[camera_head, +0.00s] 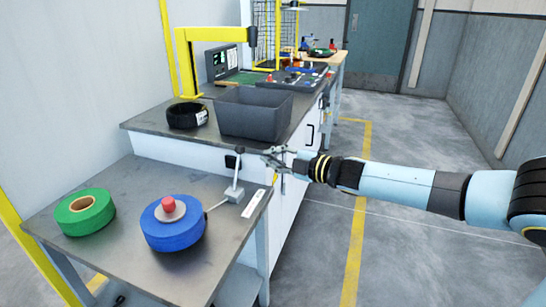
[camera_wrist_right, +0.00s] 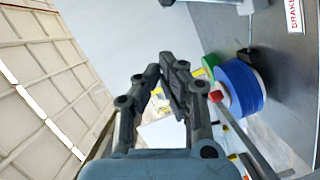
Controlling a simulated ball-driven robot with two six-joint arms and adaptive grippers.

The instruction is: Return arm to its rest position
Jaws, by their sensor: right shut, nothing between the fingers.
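My right arm reaches in from the right in the head view, stretched almost level. My right gripper (camera_head: 273,158) is shut and empty, in the air near the far right corner of the front table (camera_head: 120,200). It is close to the upright lever (camera_head: 236,181), slightly right of its black top; I cannot tell whether they touch. In the right wrist view the fingers of the gripper (camera_wrist_right: 166,68) come together at the tips with nothing between them. My left gripper is not in view.
A blue coil (camera_head: 172,232) with a red knob and a green coil (camera_head: 86,214) sit on the front table. Behind, a grey bin (camera_head: 253,115) and a black roll (camera_head: 187,116) stand on a counter. Free floor (camera_head: 400,235) lies below my right arm.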

